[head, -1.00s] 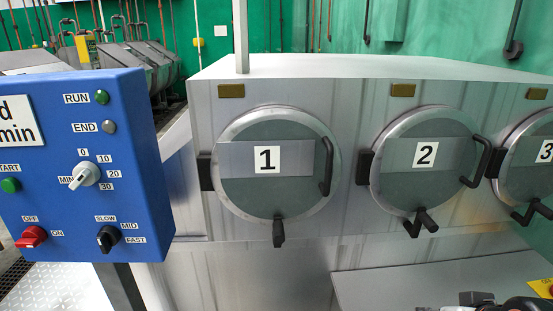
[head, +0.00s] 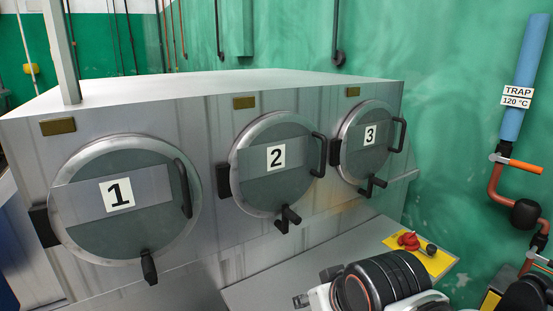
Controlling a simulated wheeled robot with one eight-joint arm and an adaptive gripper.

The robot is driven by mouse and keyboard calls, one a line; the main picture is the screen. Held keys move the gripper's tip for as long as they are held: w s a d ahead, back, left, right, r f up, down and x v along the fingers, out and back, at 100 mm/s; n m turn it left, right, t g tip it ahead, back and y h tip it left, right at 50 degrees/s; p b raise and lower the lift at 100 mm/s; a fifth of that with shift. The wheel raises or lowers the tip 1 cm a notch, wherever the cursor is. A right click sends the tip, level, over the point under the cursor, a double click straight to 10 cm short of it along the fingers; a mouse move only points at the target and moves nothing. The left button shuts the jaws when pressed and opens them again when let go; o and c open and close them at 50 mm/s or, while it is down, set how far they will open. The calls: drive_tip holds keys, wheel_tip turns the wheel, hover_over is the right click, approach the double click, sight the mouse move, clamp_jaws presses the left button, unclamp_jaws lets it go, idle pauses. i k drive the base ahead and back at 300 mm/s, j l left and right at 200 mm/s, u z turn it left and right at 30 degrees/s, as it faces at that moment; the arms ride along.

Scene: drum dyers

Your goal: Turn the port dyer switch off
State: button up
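A red knob (head: 408,240) sits on a yellow plate (head: 432,259) on the low metal ledge, in front of and below dyer door 3. A small dark knob (head: 431,249) is beside it on the plate. I cannot read a label there or tell the red knob's setting. The blue control panel (head: 8,255) shows only as a sliver at the left edge, its switches out of view. My folded arm covers the bottom right. Small dark and grey parts (head: 312,288) at its left end may be my gripper; its fingers cannot be made out clearly. They are apart from the red knob.
A metal dyer housing (head: 225,100) carries round doors 1 (head: 120,230), 2 (head: 270,185) and 3 (head: 365,155), all with black handles. A blue and copper trap pipe (head: 522,85) runs down the right wall. The ledge (head: 290,270) left of my arm is bare.

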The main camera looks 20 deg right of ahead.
sight(409, 240)
drive_tip(key=z, duration=1.3)
drive_tip(key=i+j, duration=0.6)
drive_tip(key=j, duration=0.15)
drive_tip(key=i+z, duration=0.05)
